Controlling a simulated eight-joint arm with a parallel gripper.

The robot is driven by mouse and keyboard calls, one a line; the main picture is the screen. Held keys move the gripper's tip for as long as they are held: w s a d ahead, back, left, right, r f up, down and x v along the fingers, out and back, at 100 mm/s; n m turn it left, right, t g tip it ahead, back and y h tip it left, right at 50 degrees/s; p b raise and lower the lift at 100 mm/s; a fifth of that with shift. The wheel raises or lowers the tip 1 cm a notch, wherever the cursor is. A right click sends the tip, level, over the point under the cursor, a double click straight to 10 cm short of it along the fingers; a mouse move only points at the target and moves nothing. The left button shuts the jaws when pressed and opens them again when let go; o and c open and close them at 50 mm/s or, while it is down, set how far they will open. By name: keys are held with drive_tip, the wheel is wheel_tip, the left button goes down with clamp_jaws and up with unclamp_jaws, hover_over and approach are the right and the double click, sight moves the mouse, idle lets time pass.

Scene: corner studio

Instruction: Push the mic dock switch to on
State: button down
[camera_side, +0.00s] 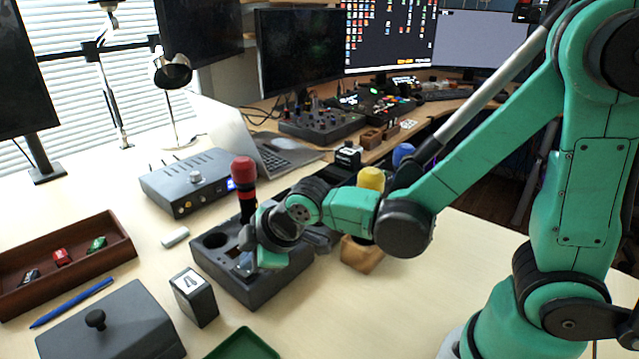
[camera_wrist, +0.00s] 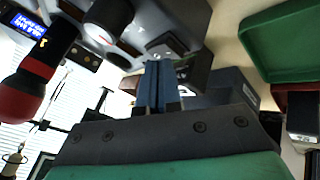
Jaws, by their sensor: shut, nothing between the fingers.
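The mic dock (camera_side: 229,281) is a dark grey block on the table with a round empty hole in its top and a red-topped microphone (camera_side: 243,174) standing upright at its back. My gripper (camera_side: 252,262) is low over the dock's front right part, with its fingers shut and empty. In the wrist view, the shut blue fingers (camera_wrist: 156,72) point at the dock (camera_wrist: 182,14), close to a small plate on its top. The gripper hides much of this area in the side view. I cannot make out the switch's position or whether the fingers touch it.
A box marked 4 (camera_side: 195,297) stands just in front of the dock, with a green tray (camera_side: 243,346) nearer. A grey audio box (camera_side: 187,182) is behind left. A yellow-topped microphone (camera_side: 371,179) in a wooden holder (camera_side: 361,255) stands close on the right.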

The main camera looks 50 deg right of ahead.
drive_tip(key=shift+f, duration=0.25)
idle(0.4)
drive_tip(key=shift+r, duration=0.75)
drive_tip(key=shift+r, duration=0.1)
drive_tip(key=shift+r, duration=2.9)
drive_tip(key=s+d+m+h, duration=0.1)
drive_tip(key=s+d+m, duration=0.6)
drive_tip(key=m, duration=0.4)
drive_tip(key=shift+s+d+f, duration=0.3)
drive_tip(key=shift+s+d, duration=0.05)
drive_tip(key=shift+d, duration=0.5)
